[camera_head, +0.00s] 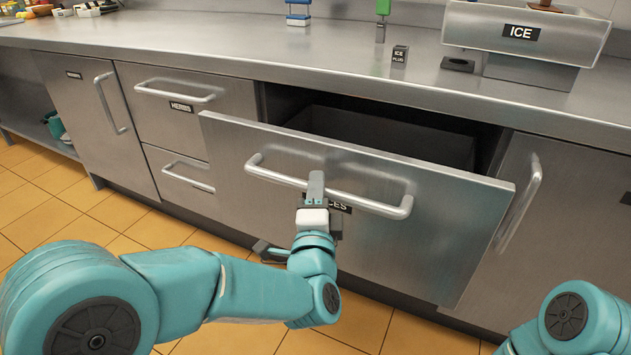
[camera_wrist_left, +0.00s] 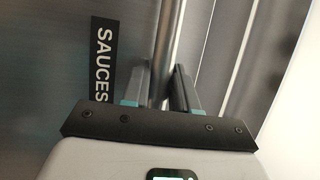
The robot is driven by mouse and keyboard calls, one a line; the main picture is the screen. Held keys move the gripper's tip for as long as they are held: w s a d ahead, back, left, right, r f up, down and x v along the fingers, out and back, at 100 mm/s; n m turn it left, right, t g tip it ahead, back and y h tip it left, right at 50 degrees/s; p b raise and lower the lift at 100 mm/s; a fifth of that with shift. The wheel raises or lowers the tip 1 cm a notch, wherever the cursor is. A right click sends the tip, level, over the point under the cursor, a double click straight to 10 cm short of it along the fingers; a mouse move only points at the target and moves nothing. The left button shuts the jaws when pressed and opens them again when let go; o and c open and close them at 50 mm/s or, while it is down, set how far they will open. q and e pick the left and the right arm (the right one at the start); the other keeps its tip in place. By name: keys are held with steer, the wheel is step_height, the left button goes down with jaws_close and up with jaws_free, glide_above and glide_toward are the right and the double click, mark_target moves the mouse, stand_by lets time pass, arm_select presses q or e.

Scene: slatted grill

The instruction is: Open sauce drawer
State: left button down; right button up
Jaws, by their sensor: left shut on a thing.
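The sauce drawer (camera_head: 440,235) is a wide steel drawer front that stands pulled out from the counter, with a dark interior showing behind it. Its long bar handle (camera_head: 377,205) runs across the front, and it also shows upright in the left wrist view (camera_wrist_left: 168,45). A black SAUCES label (camera_wrist_left: 103,60) is beside the handle in the wrist view; my gripper partly covers it in the head view. My left gripper (camera_head: 316,187) is shut on the handle near its middle, with a finger on each side of the bar in the wrist view (camera_wrist_left: 160,88). My right gripper is out of view.
The HERBS drawer (camera_head: 178,120) and the drawer below it are closed at the left. A cabinet door with a handle (camera_head: 520,200) is at the right. The steel countertop (camera_head: 250,60) above holds an ICE bin (camera_head: 525,35). Tiled floor (camera_head: 150,225) lies in front.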

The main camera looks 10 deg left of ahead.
arm_select(q)
steer(key=s+a, duration=0.4)
steer(key=s, duration=0.7)
steer(key=c, duration=1)
jaws_free()
steer(key=shift+s, duration=0.1)
